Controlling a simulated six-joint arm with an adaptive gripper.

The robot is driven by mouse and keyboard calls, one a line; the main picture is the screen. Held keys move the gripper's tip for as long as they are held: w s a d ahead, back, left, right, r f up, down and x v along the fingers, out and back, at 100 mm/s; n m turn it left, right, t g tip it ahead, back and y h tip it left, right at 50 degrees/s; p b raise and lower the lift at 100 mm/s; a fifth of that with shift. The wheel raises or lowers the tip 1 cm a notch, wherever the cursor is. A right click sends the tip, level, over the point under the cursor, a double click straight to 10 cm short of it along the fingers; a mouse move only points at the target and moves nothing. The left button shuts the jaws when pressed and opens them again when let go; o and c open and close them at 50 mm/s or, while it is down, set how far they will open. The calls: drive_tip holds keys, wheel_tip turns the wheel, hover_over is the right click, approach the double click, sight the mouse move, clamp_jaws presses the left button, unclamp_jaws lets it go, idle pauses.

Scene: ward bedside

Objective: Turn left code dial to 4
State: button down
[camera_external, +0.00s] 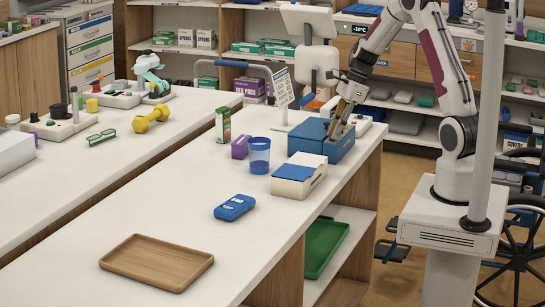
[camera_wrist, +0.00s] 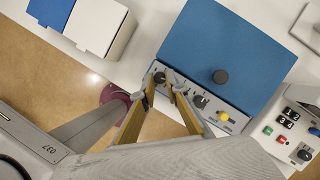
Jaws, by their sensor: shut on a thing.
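The blue box (camera_wrist: 222,58) has a grey front panel (camera_wrist: 238,125) with dark dials and a yellow button (camera_wrist: 224,116). In the external view, the blue box (camera_external: 307,138) stands at the counter's right end. My gripper (camera_wrist: 162,82) reaches down to the panel, its fingers closed around the leftmost dark dial (camera_wrist: 160,77). The fingers partly hide this dial and the panel beside it, and its setting cannot be read. Another dark dial (camera_wrist: 200,101) sits to the right. In the external view, my gripper (camera_external: 335,128) is at the box's right side.
A white box with a blue lid (camera_external: 295,173) stands just in front. A blue cup (camera_external: 260,155), a purple box (camera_external: 240,147) and a carton (camera_external: 223,124) are to the left. A device with buttons (camera_wrist: 290,121) is beside the panel. The counter's front is mostly clear around a wooden tray (camera_external: 157,262).

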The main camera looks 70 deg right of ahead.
drive_tip(key=c, duration=2.3)
unclamp_jaws()
drive_tip(key=shift+d+r, duration=0.1)
drive_tip(key=shift+r, duration=0.1)
drive_tip(key=shift+v, duration=5.85)
drive_tip(key=shift+s, duration=0.15)
